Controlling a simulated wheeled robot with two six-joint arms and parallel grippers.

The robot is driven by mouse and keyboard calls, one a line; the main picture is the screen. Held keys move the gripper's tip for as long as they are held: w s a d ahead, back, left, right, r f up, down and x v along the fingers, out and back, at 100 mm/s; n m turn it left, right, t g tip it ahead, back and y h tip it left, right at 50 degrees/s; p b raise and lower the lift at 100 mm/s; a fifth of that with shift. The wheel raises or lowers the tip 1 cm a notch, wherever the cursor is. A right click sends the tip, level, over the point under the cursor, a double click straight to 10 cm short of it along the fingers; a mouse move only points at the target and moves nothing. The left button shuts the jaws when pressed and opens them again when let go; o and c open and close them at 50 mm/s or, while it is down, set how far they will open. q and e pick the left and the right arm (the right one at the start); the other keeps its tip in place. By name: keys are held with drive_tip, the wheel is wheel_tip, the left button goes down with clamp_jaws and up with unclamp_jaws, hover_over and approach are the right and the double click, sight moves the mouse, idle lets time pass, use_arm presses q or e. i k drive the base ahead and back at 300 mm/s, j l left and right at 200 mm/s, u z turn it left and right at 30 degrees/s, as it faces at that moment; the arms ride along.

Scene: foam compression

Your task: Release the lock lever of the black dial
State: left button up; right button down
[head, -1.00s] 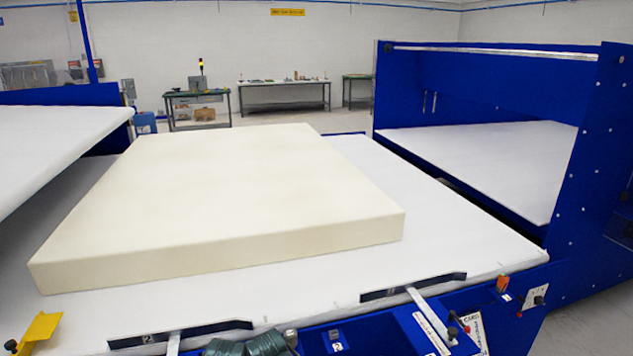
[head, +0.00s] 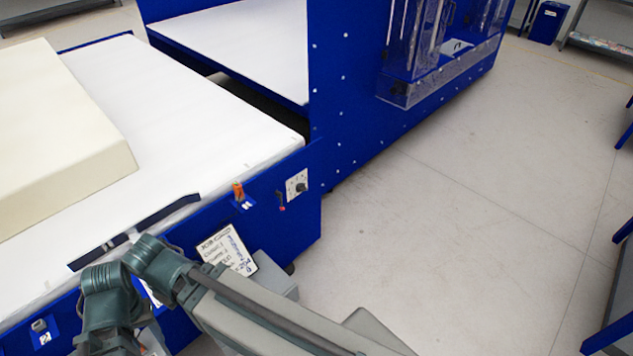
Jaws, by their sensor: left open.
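The black dial (head: 301,187) sits on a pale square plate (head: 291,184) at the right end of the blue front panel. A small red lever (head: 281,206) shows just left of and below the dial; I cannot make out its exact position. My left arm (head: 150,257) fills the lower left, with teal joints and a long grey link running to the lower right. My left gripper is open and empty, its fingertips hard to make out, and it is clear of the dial. My right gripper is not in view.
An orange part (head: 238,190) stands on the panel left of the dial. A written card (head: 227,250) is below it. The white table (head: 110,95) bears a cream foam block (head: 55,130). The grey floor (head: 450,220) to the right is open.

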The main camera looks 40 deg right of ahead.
sight(276, 193)
drive_tip(key=l, duration=0.6)
drive_tip(key=i+l, duration=0.15)
drive_tip(key=l, duration=1.1)
drive_tip(key=i, duration=0.05)
